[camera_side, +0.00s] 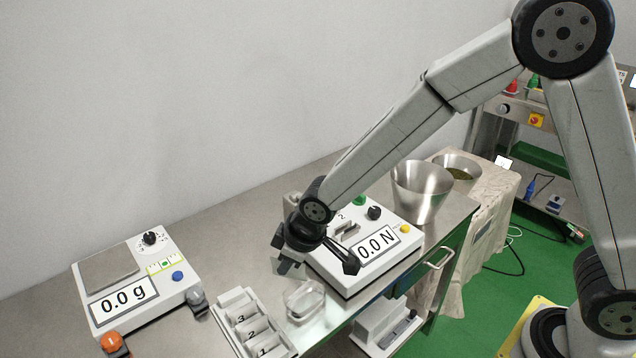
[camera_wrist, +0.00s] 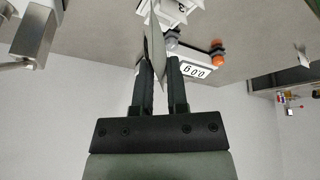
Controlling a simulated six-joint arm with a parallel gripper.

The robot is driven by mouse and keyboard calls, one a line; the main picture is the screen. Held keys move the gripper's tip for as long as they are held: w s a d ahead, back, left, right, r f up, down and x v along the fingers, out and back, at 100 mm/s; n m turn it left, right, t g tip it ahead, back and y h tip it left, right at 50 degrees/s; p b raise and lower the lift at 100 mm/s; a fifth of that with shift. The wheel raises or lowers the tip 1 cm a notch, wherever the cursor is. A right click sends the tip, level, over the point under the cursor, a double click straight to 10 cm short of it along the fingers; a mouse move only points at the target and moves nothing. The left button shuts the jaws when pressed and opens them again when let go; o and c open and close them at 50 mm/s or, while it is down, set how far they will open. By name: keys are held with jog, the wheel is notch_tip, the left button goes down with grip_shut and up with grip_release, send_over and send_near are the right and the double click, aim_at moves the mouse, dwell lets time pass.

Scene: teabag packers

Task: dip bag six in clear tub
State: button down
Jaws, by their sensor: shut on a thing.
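My gripper (camera_side: 290,262) is low over the steel bench, behind and a little left of the clear tub (camera_side: 305,300), apart from it. In the wrist view my gripper (camera_wrist: 164,68) is shut on a thin, flat, greyish bag (camera_wrist: 154,42), seen nearly edge-on between the fingers. The bag's number cannot be read, and in the side view the bag is hard to make out against the gripper. The clear tub is small and see-through, and stands on the bench beside a white numbered rack (camera_side: 228,308). I cannot make out what is in the tub.
A white scale (camera_side: 150,300) reading 0.0 g stands at left. A white force tester (camera_side: 338,276) reading 0.0 N stands close on the gripper's right. A steel bucket (camera_side: 420,185) stands behind it.

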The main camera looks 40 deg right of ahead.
jog(key=shift+d+m+h, duration=0.7)
jog(key=shift+m+h, duration=0.3)
jog(key=shift+m, duration=1.8)
jog(key=r+m+g+h, duration=0.1)
jog(key=m+g+h, duration=0.3)
jog(key=m, duration=1.4)
send_over(306, 296)
jog(key=s+a, duration=0.1)
jog(key=f, duration=0.6)
jog(key=shift+s+a, duration=0.1)
jog(key=shift+s, duration=0.1)
jog(key=shift+f, duration=0.15)
jog(key=shift+f, duration=5.35)
jog(key=shift+f, duration=0.1)
